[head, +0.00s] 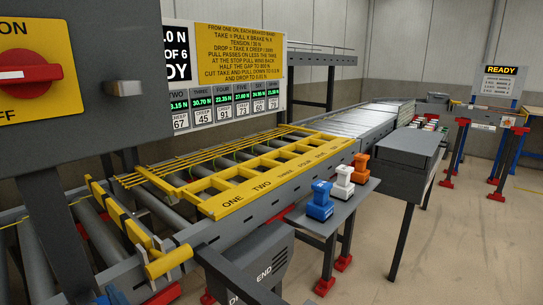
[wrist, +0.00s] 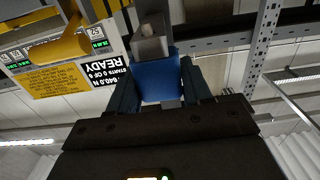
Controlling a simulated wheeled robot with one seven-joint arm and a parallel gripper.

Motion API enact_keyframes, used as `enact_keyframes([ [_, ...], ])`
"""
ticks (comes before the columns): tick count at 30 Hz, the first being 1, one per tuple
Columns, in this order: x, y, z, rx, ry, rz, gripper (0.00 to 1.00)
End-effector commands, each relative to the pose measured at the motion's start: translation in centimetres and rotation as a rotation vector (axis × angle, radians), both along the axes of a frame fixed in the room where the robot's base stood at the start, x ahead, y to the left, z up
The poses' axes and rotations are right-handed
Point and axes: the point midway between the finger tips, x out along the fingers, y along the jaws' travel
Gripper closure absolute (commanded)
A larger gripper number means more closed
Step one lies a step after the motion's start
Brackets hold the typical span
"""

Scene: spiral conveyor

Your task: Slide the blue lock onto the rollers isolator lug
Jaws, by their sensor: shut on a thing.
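My gripper (wrist: 157,72) shows in the wrist view, with its two dark fingers on either side of a blue block, the blue lock (wrist: 158,84). It is shut on this lock. A grey block on a post (wrist: 150,46) stands just beyond the lock and overlaps its upper edge in the picture; I cannot tell if they touch. In the head view, a grey lug (head: 124,88) sticks out from the dark isolator box (head: 80,120) with the red switch (head: 28,80). My gripper is not clearly visible there.
A blue piece (head: 319,202), a white piece (head: 342,182) and an orange piece (head: 360,169) stand on a grey side shelf (head: 345,210). The roller conveyor (head: 150,205) with a yellow frame (head: 215,205) runs behind. A readout board (wrist: 100,75) is left in the wrist view. Open floor lies right.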

Motion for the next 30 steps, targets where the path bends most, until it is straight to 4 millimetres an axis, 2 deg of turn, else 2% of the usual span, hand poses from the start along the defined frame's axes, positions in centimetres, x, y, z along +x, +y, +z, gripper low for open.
enact_keyframes([
  [2,0.0,0.0,0.0,0.0,0.0,0.0,0.73],
  [3,0.0,0.0,0.0,0.0,0.0,0.0,0.53],
  [14,0.0,0.0,0.0,0.0,0.0,0.0,0.87],
  [30,0.0,0.0,1.6,0.002,-0.001,0.0,0.88],
])
